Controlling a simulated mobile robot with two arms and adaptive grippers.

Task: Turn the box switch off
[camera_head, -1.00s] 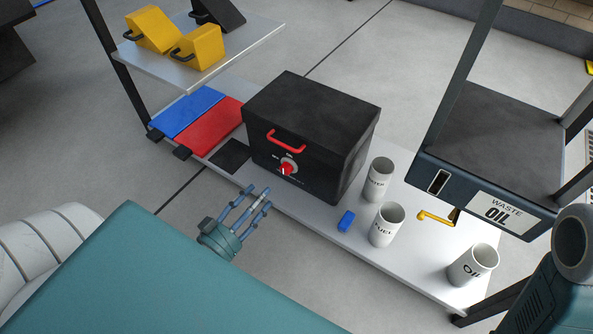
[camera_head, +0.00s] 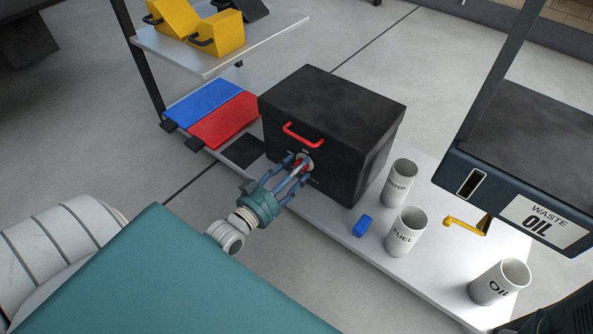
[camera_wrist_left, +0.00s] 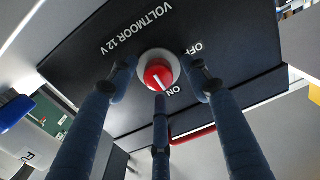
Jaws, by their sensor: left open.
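The black box (camera_head: 340,115) stands on the grey shelf, with a red handle (camera_head: 303,134) on its front. Its red rotary switch (camera_wrist_left: 158,75) sits in a pale ring between the OFF and ON labels in the left wrist view. The white line on the knob points toward ON. My left gripper (camera_head: 299,168) is open, its fingers spread around the switch at the box front. In the head view the fingers partly hide the switch. I cannot tell whether they touch it. My right gripper is not in view.
White cups marked FUEL (camera_head: 406,232) and OIL (camera_head: 500,282) stand right of the box, with another cup (camera_head: 398,183) and a blue block (camera_head: 362,226). Red (camera_head: 225,120) and blue (camera_head: 203,103) flat pieces lie left. A waste oil unit (camera_head: 545,222) stands at the right.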

